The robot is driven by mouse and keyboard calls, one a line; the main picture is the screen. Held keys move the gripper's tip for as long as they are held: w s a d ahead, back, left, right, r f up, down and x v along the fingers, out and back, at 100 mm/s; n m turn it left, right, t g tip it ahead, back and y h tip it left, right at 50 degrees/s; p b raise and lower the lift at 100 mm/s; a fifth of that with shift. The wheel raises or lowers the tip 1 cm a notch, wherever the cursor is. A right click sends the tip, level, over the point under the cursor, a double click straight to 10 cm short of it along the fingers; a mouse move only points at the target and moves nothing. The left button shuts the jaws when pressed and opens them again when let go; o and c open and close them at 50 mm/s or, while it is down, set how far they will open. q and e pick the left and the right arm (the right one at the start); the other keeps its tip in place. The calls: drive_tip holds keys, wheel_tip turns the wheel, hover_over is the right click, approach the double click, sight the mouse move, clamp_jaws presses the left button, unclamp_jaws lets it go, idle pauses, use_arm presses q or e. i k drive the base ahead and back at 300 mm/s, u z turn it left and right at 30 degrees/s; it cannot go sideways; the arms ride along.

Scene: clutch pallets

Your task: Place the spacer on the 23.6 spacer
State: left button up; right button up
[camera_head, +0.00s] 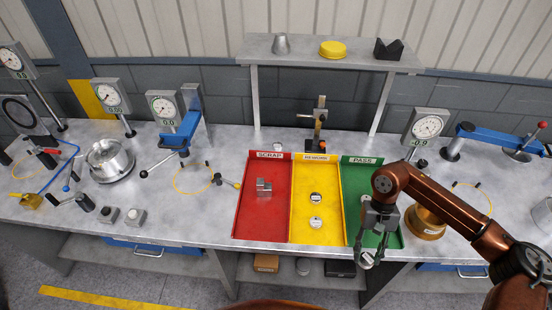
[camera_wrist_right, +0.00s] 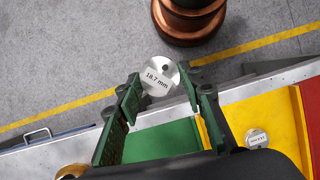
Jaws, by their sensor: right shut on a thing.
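My right gripper (camera_head: 369,250) is shut on a silvery round spacer (camera_head: 366,261) above the front end of the green PASS tray (camera_head: 399,240). In the right wrist view the spacer (camera_wrist_right: 160,77) sits between the fingertips (camera_wrist_right: 164,84), and its label reads 18.7 mm. Two small round pieces with labels lie in the yellow tray (camera_head: 330,233), one farther back (camera_head: 315,198) and one nearer the front (camera_head: 315,222). Their labels are too small to read, so I cannot tell which is the 23.6 spacer. One labelled piece (camera_wrist_right: 257,139) also shows in the right wrist view. My left gripper is out of view.
A brass-coloured round piece (camera_head: 425,224) stands right of the green tray, partly behind my arm. A gauge stand (camera_head: 319,125) is behind the trays. Gauges and clamps crowd the left bench.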

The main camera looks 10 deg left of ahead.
sight(278, 145)
drive_tip(key=u, duration=0.25)
drive_tip(key=i, duration=0.4)
drive_tip(key=u, duration=0.8)
drive_tip(key=i, duration=0.5)
drive_tip(key=u, duration=0.45)
